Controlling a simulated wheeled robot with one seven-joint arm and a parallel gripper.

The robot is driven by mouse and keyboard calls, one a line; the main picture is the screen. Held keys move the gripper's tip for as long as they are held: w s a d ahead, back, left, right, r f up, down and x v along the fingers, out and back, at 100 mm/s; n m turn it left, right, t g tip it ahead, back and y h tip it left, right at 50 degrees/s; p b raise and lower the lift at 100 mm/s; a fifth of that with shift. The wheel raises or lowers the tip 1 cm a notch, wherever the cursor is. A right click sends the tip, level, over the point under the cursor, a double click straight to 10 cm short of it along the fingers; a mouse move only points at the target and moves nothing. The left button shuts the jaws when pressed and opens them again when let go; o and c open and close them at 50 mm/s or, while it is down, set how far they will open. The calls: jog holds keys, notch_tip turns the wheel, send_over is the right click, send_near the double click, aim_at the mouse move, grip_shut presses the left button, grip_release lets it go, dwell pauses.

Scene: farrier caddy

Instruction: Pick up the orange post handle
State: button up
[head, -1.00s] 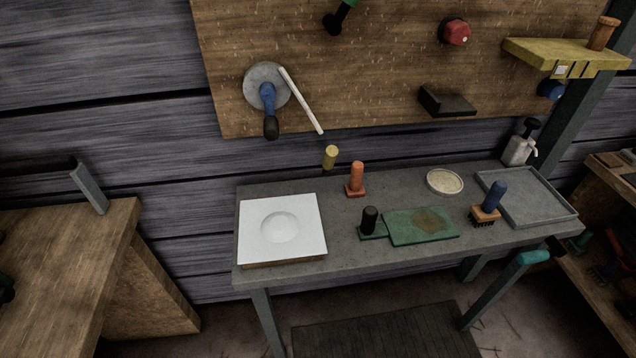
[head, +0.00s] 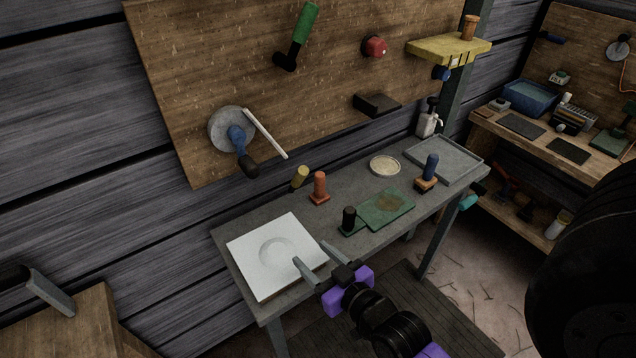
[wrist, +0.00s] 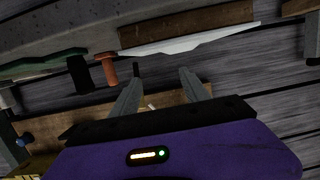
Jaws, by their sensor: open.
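The orange post handle (head: 319,187) stands upright on its square orange base on the grey bench (head: 345,258), near the back edge by the wall. It also shows in the wrist view (wrist: 108,68), left of my fingers. My gripper (head: 314,257) is open and empty, with grey fingers and a purple body. In the head view it shows in front of the bench's front edge, its fingertips overlapping the white square board. It is apart from the orange post handle, below and nearer in the picture.
A white board (head: 276,255) with a round hollow lies left. A black post (head: 348,219) on a green base and a green mat (head: 386,209) stand right of the orange handle. A yellow knob (head: 299,178) is behind it.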

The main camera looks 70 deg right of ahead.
jog(key=w+d+r+m+g+h+p, duration=0.1)
jog(key=w+d+r+m+h+p, duration=0.15)
jog(key=d, duration=0.75)
jog(key=g+p, duration=0.1)
jog(key=g, duration=0.1)
send_near(322, 182)
jog(key=x, duration=0.4)
jog(key=shift+w+d+f+y, duration=0.1)
jog(key=shift+w+d+y, duration=0.1)
jog(key=shift+d, duration=0.15)
jog(key=shift+w+d+f+y, duration=0.1)
jog(key=shift+w+d, duration=0.1)
jog(key=shift+d, duration=0.2)
jog(key=shift+p+x, duration=0.8)
jog(key=shift+x, duration=2.25)
jog(key=shift+w+a, duration=0.15)
jog(key=shift+a, duration=0.05)
grip_shut()
